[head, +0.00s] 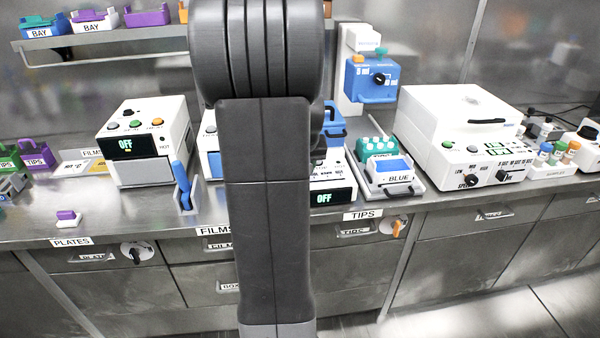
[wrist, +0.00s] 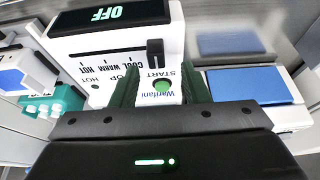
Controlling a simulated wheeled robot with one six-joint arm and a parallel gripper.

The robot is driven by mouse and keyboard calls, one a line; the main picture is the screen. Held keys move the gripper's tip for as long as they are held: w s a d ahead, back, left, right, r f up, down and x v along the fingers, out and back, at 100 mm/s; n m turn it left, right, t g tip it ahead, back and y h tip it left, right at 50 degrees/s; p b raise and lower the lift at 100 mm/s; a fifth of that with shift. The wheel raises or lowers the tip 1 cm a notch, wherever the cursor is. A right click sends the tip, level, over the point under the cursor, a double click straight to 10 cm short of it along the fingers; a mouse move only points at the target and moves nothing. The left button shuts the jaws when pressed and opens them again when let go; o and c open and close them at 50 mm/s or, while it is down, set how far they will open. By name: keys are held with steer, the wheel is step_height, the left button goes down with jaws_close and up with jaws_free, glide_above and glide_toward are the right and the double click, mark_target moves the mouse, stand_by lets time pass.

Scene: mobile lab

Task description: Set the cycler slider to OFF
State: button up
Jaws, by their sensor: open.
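The cycler is a white box. In the wrist view its front panel (wrist: 84,47) fills the upper middle, with a dark display (wrist: 105,14) reading OFF in green. A black slider knob (wrist: 155,52) stands past the COOL end of a COOL, WARM, HOT scale; any label under it is hidden. A green START button (wrist: 162,86) lies below the knob. My gripper (wrist: 160,90) is open, its two dark green fingers either side of the button. I cannot tell whether they touch the panel. In the head view my arm hides most of the cycler; its OFF display (head: 323,198) shows right of the arm.
In the head view another white device (head: 148,140) with an OFF display stands left. A blue-labelled tray (head: 391,190) and a large white machine (head: 460,135) stand right. The wrist view shows a blue-topped item (wrist: 245,88) close to the right finger.

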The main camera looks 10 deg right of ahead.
steer(key=v, duration=0.9)
steer(key=shift+r, duration=0.3)
steer(key=shift+s, duration=0.1)
steer(key=x, duration=1.4)
steer(key=shift+s, duration=0.1)
steer(key=shift+d, duration=0.35)
